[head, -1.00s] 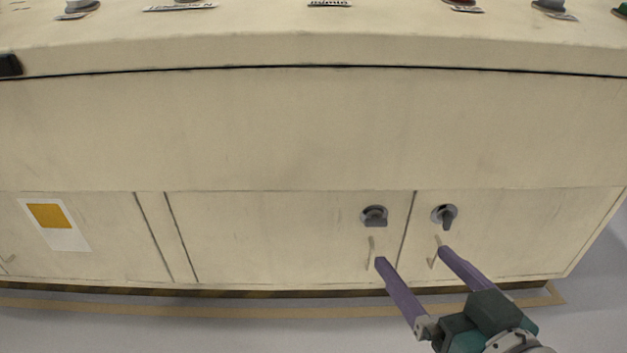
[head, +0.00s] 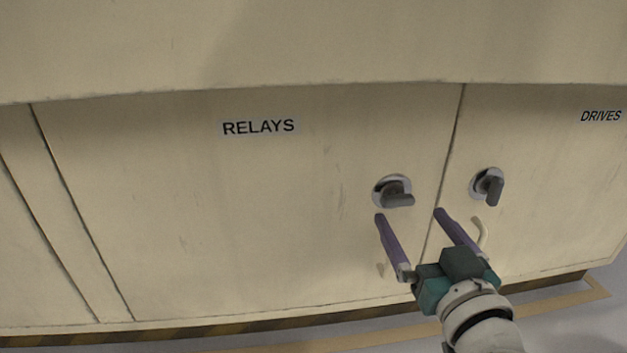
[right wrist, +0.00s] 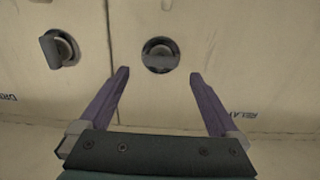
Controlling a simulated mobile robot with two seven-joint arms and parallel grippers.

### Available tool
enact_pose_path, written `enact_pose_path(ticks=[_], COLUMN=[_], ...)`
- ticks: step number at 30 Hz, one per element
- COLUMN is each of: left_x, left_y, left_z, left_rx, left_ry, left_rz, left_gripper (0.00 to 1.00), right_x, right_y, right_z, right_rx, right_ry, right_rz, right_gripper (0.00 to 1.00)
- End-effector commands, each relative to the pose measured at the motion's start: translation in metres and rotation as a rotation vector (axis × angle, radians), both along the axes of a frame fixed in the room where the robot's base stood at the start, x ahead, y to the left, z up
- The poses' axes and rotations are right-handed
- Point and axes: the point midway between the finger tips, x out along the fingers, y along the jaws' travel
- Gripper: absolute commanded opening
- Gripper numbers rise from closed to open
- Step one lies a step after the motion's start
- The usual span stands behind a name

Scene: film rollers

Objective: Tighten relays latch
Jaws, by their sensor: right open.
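The relays latch (head: 393,191) is a dark grey knob on a round plate, near the right edge of the cabinet door labelled RELAYS (head: 258,127). Its handle lies about level, pointing right in the head view. My right gripper (head: 409,213) is open and empty, its two purple fingers just below the latch in the head view. In the right wrist view the relays latch (right wrist: 160,55) shows between and beyond the fingertips (right wrist: 159,73). I cannot tell the exact gap, but nothing is gripped. My left gripper is not in view.
The drives latch (head: 488,186) sits close to the right, its handle pointing down, on the door labelled DRIVES (head: 601,116). A striped floor edge (head: 250,333) runs along the cabinet base.

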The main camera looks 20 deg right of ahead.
Motion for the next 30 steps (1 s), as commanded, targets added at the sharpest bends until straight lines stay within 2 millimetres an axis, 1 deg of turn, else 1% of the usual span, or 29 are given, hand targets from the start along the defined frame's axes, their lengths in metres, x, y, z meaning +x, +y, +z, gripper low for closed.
enact_pose_path(ticks=[1,3,7,11,18,20,30], left_x=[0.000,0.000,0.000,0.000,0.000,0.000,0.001], left_y=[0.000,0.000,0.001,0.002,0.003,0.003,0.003], left_z=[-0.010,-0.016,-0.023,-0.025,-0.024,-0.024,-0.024], left_rx=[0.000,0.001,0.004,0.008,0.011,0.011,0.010], left_ry=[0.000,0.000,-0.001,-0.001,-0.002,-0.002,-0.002], left_rz=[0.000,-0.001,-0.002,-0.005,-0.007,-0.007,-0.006], left_gripper=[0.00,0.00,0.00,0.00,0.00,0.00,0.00], right_x=[0.010,0.022,0.036,0.043,0.044,0.044,0.044], right_y=[-0.003,-0.005,-0.009,-0.010,-0.010,-0.010,-0.010], right_z=[-0.004,-0.003,-0.003,-0.002,0.000,0.000,-0.001], right_rx=[-0.001,0.000,0.001,0.000,0.000,0.000,0.000], right_ry=[-0.005,-0.004,-0.001,0.000,0.001,0.001,0.001], right_rz=[-0.001,0.000,0.000,0.001,0.001,0.001,0.001], right_gripper=[0.97,0.97,0.97,0.97,0.97,0.92,0.54])
